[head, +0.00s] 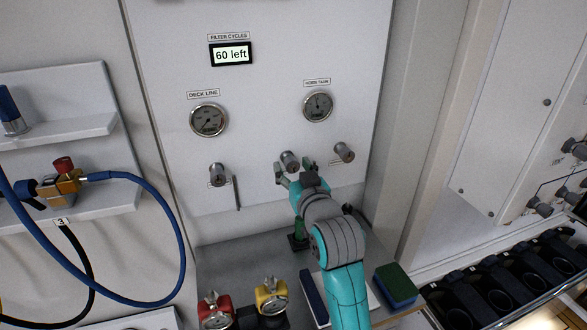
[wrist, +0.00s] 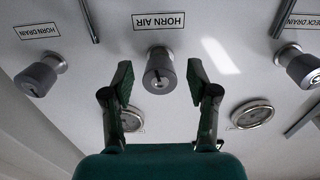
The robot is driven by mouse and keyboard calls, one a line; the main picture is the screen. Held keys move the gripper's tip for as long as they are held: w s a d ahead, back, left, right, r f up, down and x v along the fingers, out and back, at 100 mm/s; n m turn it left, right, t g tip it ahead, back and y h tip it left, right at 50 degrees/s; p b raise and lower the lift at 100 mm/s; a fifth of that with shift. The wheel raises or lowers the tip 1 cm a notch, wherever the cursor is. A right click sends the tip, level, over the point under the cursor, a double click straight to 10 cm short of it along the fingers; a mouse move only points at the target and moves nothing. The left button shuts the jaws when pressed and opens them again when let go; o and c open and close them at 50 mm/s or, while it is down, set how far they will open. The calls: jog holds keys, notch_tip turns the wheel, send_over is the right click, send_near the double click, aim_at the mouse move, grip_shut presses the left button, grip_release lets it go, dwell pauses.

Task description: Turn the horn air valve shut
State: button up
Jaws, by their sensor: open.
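The horn air valve is a grey cylindrical knob (head: 289,160), the middle of three on the white panel. In the wrist view it is the knob (wrist: 158,72) beside the HORN AIR label (wrist: 159,21), which appears upside down. My gripper (head: 294,167) is open in front of the panel. In the wrist view the two fingers of my gripper (wrist: 160,80) stand on either side of the knob, with visible gaps. I cannot tell how deep the fingertips reach along it. The horn tank gauge (head: 318,106) is above right of the valve in the head view.
The horn drain knob (wrist: 40,76) and another knob (wrist: 298,66) flank the valve. The deck line gauge (head: 208,119) and a display reading "60 left" (head: 231,54) are higher. Below, a grey shelf (head: 235,263) holds red (head: 215,308) and yellow (head: 271,296) gauge fittings and a green-blue block (head: 396,285).

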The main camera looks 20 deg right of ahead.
grip_shut()
jog(key=shift+m, duration=0.3)
